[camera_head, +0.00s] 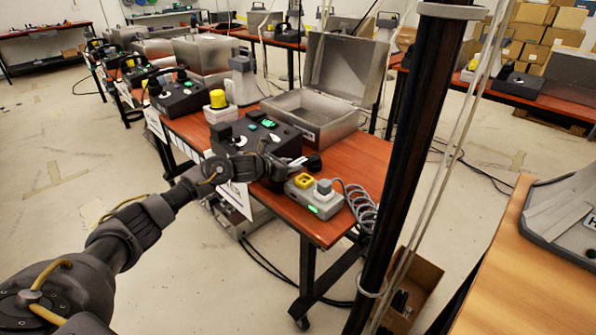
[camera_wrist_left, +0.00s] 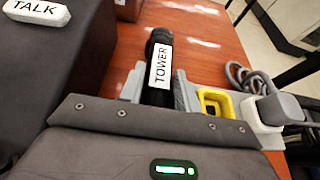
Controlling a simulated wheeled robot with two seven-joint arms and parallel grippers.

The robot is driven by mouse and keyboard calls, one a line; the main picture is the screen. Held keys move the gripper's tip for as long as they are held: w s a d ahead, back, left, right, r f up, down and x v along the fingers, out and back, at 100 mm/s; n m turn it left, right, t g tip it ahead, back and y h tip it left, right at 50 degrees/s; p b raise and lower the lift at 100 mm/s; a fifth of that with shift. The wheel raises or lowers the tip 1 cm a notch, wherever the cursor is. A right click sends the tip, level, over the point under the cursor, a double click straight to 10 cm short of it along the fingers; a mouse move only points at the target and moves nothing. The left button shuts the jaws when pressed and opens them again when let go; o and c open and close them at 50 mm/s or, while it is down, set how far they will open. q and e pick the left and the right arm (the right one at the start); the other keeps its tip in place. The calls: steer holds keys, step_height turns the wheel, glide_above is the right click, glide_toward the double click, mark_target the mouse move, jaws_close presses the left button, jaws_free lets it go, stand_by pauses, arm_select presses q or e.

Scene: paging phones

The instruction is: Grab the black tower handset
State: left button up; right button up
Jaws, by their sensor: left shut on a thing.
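The black tower handset (camera_wrist_left: 159,40) has a white label reading TOWER and lies over the wooden table (camera_wrist_left: 210,45). In the left wrist view it sits between the two grey fingers of my left gripper (camera_wrist_left: 158,88), which are shut on it. In the head view my left gripper (camera_head: 287,166) is at the near edge of the table, beside a black console box (camera_head: 232,138). A dark end, likely of the handset, shows just past the fingertips. The handset's near part is hidden by the gripper body. My right gripper is in neither view.
A grey power strip (camera_head: 314,198) with a yellow socket, plug and coiled cord lies right of the gripper. An open metal case (camera_head: 313,118) stands behind. A black box with a TALK label (camera_wrist_left: 37,11) is close on the left. A dark post (camera_head: 415,150) rises at right.

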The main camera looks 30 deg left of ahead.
arm_select(q)
steer(key=shift+c, duration=1.2)
steer(key=shift+r, duration=0.1)
